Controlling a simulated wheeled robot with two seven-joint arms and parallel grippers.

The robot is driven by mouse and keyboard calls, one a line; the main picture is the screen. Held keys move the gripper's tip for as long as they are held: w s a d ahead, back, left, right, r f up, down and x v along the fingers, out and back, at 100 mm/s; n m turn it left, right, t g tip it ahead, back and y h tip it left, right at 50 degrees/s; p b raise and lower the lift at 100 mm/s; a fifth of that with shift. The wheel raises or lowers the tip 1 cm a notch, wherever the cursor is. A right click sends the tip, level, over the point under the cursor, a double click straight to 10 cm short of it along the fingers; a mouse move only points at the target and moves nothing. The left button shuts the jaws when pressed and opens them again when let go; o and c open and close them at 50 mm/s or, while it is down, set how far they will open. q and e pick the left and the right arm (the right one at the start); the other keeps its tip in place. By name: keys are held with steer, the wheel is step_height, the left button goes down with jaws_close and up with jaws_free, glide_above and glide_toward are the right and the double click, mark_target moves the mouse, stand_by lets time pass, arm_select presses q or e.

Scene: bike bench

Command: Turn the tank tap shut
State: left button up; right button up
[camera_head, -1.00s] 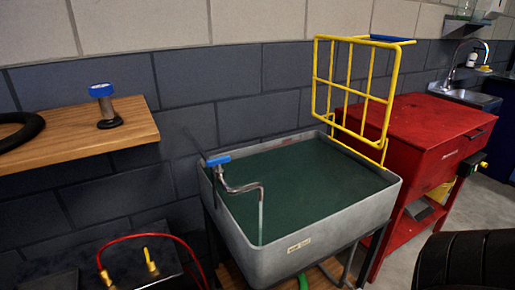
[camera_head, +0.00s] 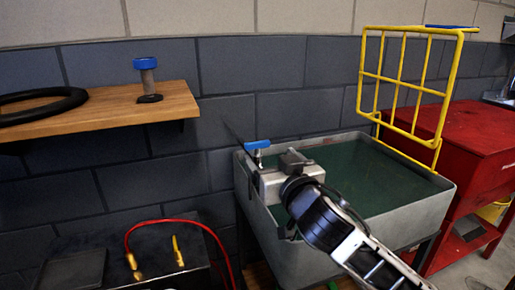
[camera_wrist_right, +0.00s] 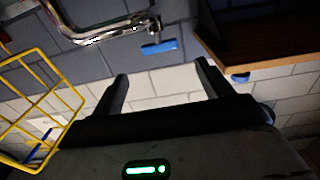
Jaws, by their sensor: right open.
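The tank tap's blue handle (camera_head: 257,145) stands at the left rim of the grey tank (camera_head: 430,212), which holds dark green liquid. My right gripper (camera_head: 270,170) is open and empty, close to the handle on its near side. In the right wrist view the blue handle (camera_wrist_right: 160,47) lies just beyond the gap between the two fingertips (camera_wrist_right: 163,75), with no contact visible. The metal spout (camera_wrist_right: 100,36) curves to its left there. In the head view my gripper and arm hide the spout and its outlet. My left gripper is out of view.
A yellow wire rack (camera_head: 415,90) rises behind the tank. A red cabinet (camera_head: 485,140) stands on the right. A wooden shelf (camera_head: 110,118) on the left carries a black ring (camera_head: 40,105) and a blue-topped post (camera_head: 146,75). A red hose (camera_head: 165,222) arches at lower left.

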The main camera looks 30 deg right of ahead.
mark_target(258, 143)
steer(key=x, duration=0.9)
steer(key=shift+w, duration=0.3)
steer(key=c, duration=1)
